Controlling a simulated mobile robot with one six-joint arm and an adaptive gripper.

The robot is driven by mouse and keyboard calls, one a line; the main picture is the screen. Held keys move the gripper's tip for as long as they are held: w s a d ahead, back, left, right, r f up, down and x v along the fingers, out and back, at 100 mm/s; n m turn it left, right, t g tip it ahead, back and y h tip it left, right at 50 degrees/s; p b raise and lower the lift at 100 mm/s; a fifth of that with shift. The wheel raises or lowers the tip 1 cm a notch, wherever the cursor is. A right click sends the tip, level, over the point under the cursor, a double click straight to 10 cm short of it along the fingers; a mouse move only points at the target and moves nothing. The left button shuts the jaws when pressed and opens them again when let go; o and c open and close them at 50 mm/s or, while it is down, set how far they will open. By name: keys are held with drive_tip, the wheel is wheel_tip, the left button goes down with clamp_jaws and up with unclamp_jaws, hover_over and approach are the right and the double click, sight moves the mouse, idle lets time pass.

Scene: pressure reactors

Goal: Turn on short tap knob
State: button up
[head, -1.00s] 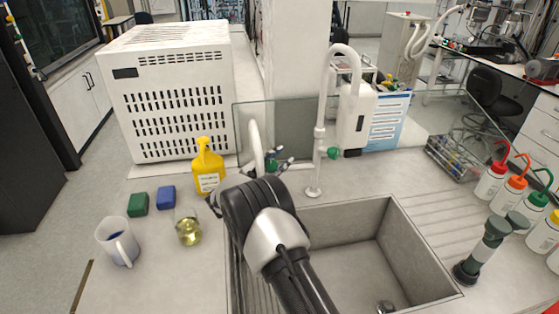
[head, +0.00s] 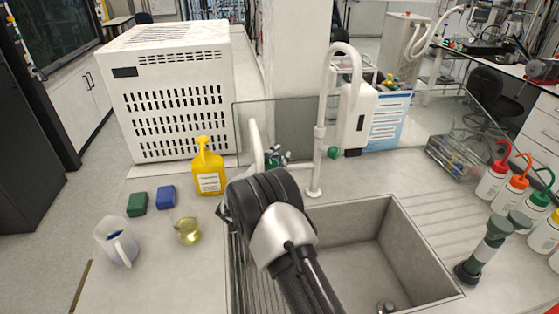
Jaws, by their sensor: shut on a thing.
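The short tap (head: 255,147) is a white curved spout behind the left part of the sink. Its green knob (head: 271,163) shows only partly, at my gripper. My gripper (head: 277,157) is at the short tap, shut on the green knob; my wrist and arm hide most of the fingers and the tap's base. The tall tap (head: 324,120) stands to the right with its own green knob (head: 333,153), apart from my gripper.
The sink (head: 375,240) lies right of my arm. A glass panel (head: 295,120) stands behind the taps.

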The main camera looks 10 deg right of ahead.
drive_tip(key=n+t+y+b, duration=0.1)
drive_tip(key=n+t+y, duration=0.1)
drive_tip(key=n+t+y+b, duration=0.1)
drive_tip(key=n+y, duration=0.1)
drive_tip(key=n, duration=0.1)
drive_tip(key=shift+w+a+f+t, duration=0.1)
drive_tip(key=shift+w+a+t, duration=0.1)
drive_tip(key=shift+a+t, duration=0.2)
drive_tip(key=shift+w+a+n+t+y+b, duration=0.15)
drive_tip(key=shift+n+t+y+b, duration=0.25)
drive_tip(key=shift+n+y, duration=0.55)
drive_tip(key=shift+s+a+n+t+y+b, duration=0.1)
drive_tip(key=shift+a+n+t+y+b, duration=0.35)
drive_tip(key=shift+n+y, duration=0.45)
drive_tip(key=shift+w+a+n+t+y+b, duration=0.1)
drive_tip(key=shift+n+t+y+b, duration=0.15)
drive_tip(key=shift+n+y+b, duration=0.5)
drive_tip(key=shift+c, duration=0.2)
drive_tip(key=shift+n+y, duration=0.4)
drive_tip(key=shift+n, duration=0.1)
drive_tip(key=o, duration=0.9)
drive_tip(key=shift+r, duration=0.35)
drive_tip(key=shift+o, duration=0.2)
drive_tip(key=shift+r+m+h+p, duration=0.1)
drive_tip(key=shift+m+h+p, duration=0.2)
drive_tip(key=shift+m+p, duration=0.15)
